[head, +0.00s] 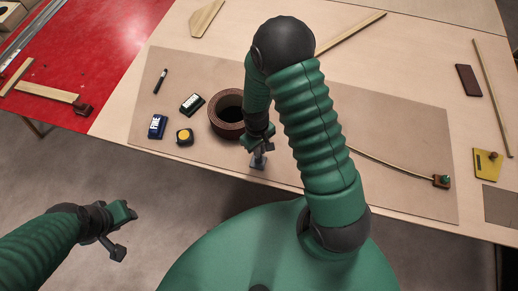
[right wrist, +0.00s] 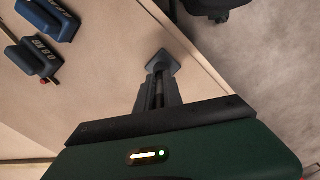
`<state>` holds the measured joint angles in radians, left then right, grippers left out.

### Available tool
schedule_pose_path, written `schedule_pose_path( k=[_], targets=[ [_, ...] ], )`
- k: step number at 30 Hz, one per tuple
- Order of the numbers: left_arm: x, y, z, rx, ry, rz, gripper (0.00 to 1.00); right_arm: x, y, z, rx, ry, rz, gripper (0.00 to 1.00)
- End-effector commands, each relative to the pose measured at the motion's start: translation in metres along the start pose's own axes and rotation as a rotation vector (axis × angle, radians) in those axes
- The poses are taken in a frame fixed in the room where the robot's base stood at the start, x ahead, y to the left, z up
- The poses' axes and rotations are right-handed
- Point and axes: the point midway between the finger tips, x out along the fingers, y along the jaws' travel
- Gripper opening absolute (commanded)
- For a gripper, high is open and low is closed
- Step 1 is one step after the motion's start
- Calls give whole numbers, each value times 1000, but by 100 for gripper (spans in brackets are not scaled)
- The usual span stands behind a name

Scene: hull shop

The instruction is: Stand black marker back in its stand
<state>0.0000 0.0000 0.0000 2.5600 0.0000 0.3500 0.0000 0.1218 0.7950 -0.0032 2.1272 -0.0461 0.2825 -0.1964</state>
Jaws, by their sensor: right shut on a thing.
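My right gripper (head: 258,153) is low over the near edge of the brown mat, fingers pointing down. In the right wrist view its fingers (right wrist: 158,92) are closed around a slim dark upright thing, which looks like the black marker (right wrist: 158,88), mostly hidden. A small grey square piece (right wrist: 163,62), seemingly the stand, is right at the fingertips; it also shows in the head view (head: 258,163). I cannot tell whether the marker is seated in it. My left gripper (head: 122,232) is open and empty, over the floor left of the table.
A brown ring-shaped roll (head: 227,115) stands close left of the right gripper. A dark pen-like thing (head: 160,81), a blue block (head: 157,127), a dark block (head: 192,103) and a yellow-topped piece (head: 184,137) lie on the mat (head: 400,130). A thin curved strip (head: 390,166) lies right.

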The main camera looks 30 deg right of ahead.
Motion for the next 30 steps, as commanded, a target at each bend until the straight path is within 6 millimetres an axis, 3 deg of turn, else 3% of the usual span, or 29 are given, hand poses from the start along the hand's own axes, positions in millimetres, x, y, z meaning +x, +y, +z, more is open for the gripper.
schedule_pose_path(
  k=[14, 15, 20, 30],
  targets=[
    [1, 0, 0, 0, 0, 0, 36, 4, 0, 0, 0, 0, 0, 0],
    [1, 0, 0, 0, 0, 0, 36, 4, 0, 0, 0, 0, 0, 16],
    [1, 0, 0, 0, 0, 0, 36, 4, 0, 0, 0, 0, 0, 37],
    [1, 0, 0, 0, 0, 0, 36, 0, 0, -1, 0, 1, 0, 37]
  ],
)
